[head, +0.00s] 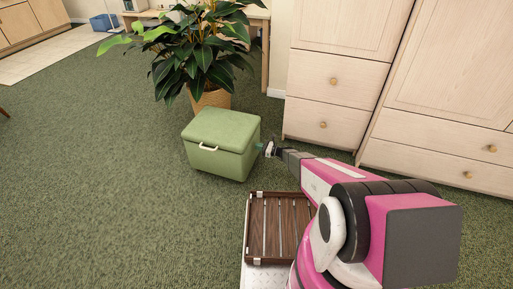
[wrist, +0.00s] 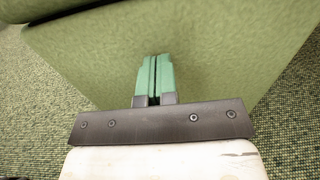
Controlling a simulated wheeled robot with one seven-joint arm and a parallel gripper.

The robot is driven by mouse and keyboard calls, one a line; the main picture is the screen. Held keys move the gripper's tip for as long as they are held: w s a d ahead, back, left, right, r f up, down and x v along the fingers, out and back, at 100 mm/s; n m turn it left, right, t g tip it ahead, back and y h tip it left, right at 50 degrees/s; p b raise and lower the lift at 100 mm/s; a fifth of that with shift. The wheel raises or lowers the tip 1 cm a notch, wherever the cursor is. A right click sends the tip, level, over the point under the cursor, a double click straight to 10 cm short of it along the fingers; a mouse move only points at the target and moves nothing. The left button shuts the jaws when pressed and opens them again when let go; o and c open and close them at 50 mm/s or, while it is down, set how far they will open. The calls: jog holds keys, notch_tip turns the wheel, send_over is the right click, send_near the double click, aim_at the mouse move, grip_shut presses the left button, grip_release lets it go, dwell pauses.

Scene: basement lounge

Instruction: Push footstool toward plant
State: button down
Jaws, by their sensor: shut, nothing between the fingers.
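The footstool (head: 220,142) is a green padded box with a pale handle on its front side. It stands on the carpet in front of the potted plant (head: 205,55), whose woven basket (head: 210,98) is just behind it and partly hidden by it. My gripper (head: 260,146) is at the right side of the footstool. In the wrist view the gripper's green fingers (wrist: 154,76) are shut together and point at the footstool's green side (wrist: 190,50). They are touching it or very close; I cannot tell which.
Pale wooden cabinets with drawers (head: 335,90) stand to the right, behind my arm. A desk (head: 262,50) is behind the plant. A blue bin (head: 103,22) sits far back left. The green carpet (head: 90,180) to the left is clear.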

jog(key=v, duration=1.2)
jog(key=s+r+n+g+h, duration=0.65)
jog(key=s+r+n, duration=0.45)
jog(key=s+r, duration=0.4)
jog(key=s+d+r+n+h, duration=0.5)
jog(key=s+r, duration=0.1)
jog(key=r, duration=0.2)
jog(key=s+d+r+n+t+h, duration=0.1)
jog(key=s+d+r+n+h, duration=0.4)
jog(key=r, duration=0.4)
jog(key=shift+s+d+r+h, duration=0.35)
jog(key=shift+s+d, duration=0.35)
jog(key=shift+s, duration=0.45)
